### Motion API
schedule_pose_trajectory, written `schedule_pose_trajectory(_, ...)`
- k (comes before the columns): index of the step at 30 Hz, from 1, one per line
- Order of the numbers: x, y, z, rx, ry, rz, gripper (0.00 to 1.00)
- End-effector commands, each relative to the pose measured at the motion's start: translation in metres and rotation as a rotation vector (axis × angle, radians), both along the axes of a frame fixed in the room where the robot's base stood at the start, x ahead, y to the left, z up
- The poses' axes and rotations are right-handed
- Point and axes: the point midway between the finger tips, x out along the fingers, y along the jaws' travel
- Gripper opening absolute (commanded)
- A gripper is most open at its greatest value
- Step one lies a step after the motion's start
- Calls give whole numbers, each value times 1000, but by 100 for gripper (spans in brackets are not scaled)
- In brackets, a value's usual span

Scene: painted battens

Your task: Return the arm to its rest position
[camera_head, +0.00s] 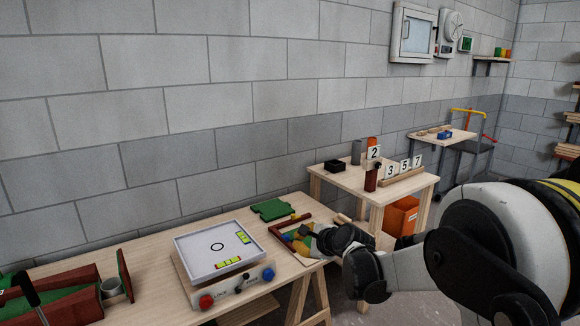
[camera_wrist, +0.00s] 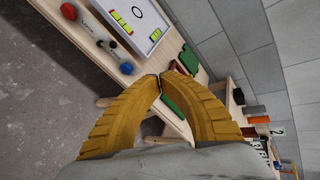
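My arm reaches in from the right in the head view, and my gripper (camera_head: 291,237) is at its far end, in front of a wooden frame tray (camera_head: 277,232) on the long workbench (camera_head: 150,262). In the wrist view, the two ribbed yellow fingers of my gripper (camera_wrist: 161,78) meet at their tips. Nothing shows between them. In that view the bench lies beyond the fingers, with the grey floor below it. The gripper hides part of the tray in the head view, and I cannot tell its exact height above the bench.
A white levelling box (camera_head: 218,248) with knobs stands left of my gripper. A green block (camera_head: 272,209) lies behind. A small table (camera_head: 340,178) with number cards stands beyond my wrist. An orange bin (camera_head: 401,216) is under it. Red-brown boards (camera_head: 60,296) sit at front left.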

Motion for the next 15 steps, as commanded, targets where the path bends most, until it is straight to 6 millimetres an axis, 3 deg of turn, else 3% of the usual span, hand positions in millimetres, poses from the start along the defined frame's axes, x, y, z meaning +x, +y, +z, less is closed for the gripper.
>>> schedule_pose_trajectory(1,-21,-10,18,-88,-21,37,0)
schedule_pose_trajectory(6,-94,-41,58,-408,-86,195,0)
schedule_pose_trajectory(10,-157,-67,75,-647,-122,326,0)
schedule_pose_trajectory(15,-243,-100,79,-945,-149,517,0)
